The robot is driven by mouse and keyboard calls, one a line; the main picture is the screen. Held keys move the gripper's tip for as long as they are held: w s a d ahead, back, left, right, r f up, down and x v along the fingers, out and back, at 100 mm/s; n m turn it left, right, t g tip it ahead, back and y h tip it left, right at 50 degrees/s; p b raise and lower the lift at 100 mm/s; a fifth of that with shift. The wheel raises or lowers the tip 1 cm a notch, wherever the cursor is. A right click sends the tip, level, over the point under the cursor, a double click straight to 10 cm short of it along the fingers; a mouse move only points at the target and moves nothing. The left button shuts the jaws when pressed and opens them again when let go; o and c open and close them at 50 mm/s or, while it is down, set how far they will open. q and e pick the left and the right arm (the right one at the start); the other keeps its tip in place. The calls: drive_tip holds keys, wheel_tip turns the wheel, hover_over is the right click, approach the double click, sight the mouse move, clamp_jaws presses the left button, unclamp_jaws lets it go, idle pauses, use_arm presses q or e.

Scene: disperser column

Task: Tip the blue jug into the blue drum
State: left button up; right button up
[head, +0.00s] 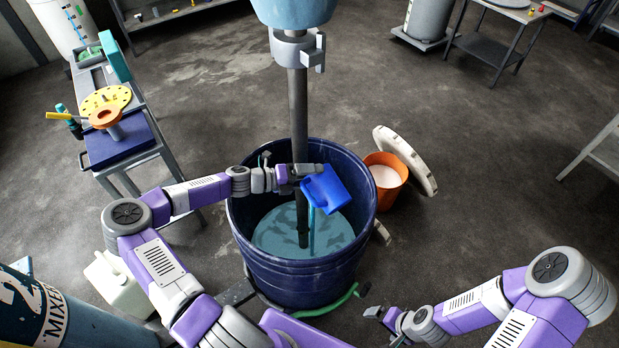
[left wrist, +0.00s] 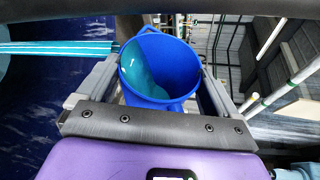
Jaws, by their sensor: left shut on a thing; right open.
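The blue jug (head: 327,189) is tilted over the open blue drum (head: 292,272), below the rim's far right part. My left gripper (head: 304,174) is shut on it. A thin teal stream (head: 311,225) runs down from the jug into pale teal liquid (head: 275,235) in the drum. In the left wrist view the jug (left wrist: 178,60) sits between the fingers, its mouth facing the camera. Teal liquid shows inside it, and the stream (left wrist: 60,47) leaves to the left. My right gripper (head: 383,318) is open and empty, right of the drum's base.
The disperser shaft (head: 297,110) stands in the drum, close to my left gripper. An orange bucket (head: 386,178) and a leaning whitish lid (head: 407,160) are right of the drum. A cart (head: 118,150) stands left. A white jug (head: 118,285) is at lower left.

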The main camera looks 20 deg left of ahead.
use_arm(q)
drive_tip(key=shift+a+f+n+h+b, duration=0.1)
drive_tip(key=shift+f+n+h+b, duration=0.3)
drive_tip(key=shift+f+n+b, duration=0.35)
drive_tip(key=shift+r+p, duration=0.2)
drive_tip(key=shift+p, duration=0.25)
drive_tip(key=shift+s+d+f+n+h+p, duration=0.1)
drive_tip(key=shift+d+f+n+h+p, duration=0.15)
drive_tip(key=shift+f+n+h+p, duration=0.35)
drive_tip(key=shift+s+d+f+n, duration=0.1)
drive_tip(key=shift+d+f+n, duration=0.1)
drive_tip(key=shift+f+n, duration=0.55)
drive_tip(key=shift+s+d+f+n+t+h+p, duration=0.15)
drive_tip(key=shift+d+f+n+t+h, duration=0.15)
drive_tip(key=shift+n, duration=0.2)
drive_tip(key=shift+s+d+f+n+t+h+p, duration=0.1)
drive_tip(key=shift+d+f+n+h+p, duration=0.1)
drive_tip(key=shift+f+n, duration=0.25)
